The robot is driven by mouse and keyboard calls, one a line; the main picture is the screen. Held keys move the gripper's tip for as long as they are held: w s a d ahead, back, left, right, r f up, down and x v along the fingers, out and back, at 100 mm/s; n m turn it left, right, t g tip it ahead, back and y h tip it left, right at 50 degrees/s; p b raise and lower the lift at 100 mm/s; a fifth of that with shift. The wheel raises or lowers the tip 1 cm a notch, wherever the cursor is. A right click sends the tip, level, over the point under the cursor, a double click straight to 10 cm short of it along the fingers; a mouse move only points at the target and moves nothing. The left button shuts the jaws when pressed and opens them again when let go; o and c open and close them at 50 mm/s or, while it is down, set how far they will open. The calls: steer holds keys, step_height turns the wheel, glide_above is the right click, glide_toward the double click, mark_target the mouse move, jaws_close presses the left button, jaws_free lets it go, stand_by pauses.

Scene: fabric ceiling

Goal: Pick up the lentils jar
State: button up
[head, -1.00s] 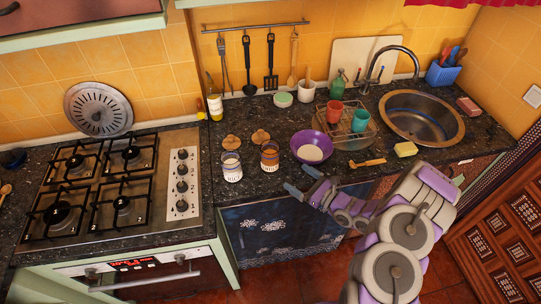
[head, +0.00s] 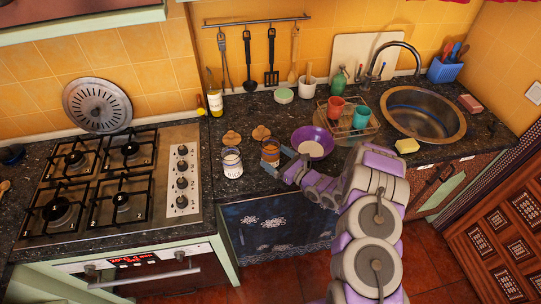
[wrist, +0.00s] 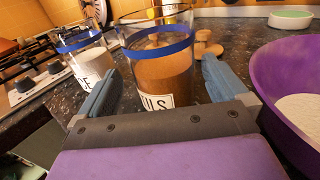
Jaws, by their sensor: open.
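The lentils jar (head: 270,152) is a glass jar of brown contents with a blue rim band, upright on the dark counter. In the wrist view the jar (wrist: 163,75) stands ahead, between the two blue fingers, with part of a label reading "LS". My gripper (head: 277,161) is open, with one finger on each side of the jar's near part. I cannot tell whether either finger touches it. The jar's lower part is partly hidden behind the gripper in the wrist view.
A jar of white contents (head: 231,163) stands close on the left. A purple bowl (head: 328,138) is close on the right. Wooden pieces (head: 261,132) lie behind the jar. The stove (head: 105,185) is at left; the dish rack (head: 345,112) and sink (head: 424,112) are at right.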

mark_target(264, 142)
steer(key=x, duration=0.4)
steer(key=shift+w+d+f, duration=0.1)
steer(key=shift+w+f, duration=0.05)
steer(key=shift+w, duration=0.1)
steer(key=shift+w+a, duration=0.2)
steer(key=shift+a, duration=0.2)
steer(key=c, duration=1.3)
steer(key=shift+w+r, duration=0.1)
steer(key=shift+r, duration=0.65)
step_height(264, 142, up, 3)
steer(key=shift+f, duration=0.25)
steer(key=s+d+r, duration=0.1)
steer(key=s+d, duration=0.3)
steer(key=s, duration=1.1)
steer(key=shift+s+d+p, duration=0.25)
steer(key=shift+s+p, duration=0.05)
steer(key=shift+p, duration=0.15)
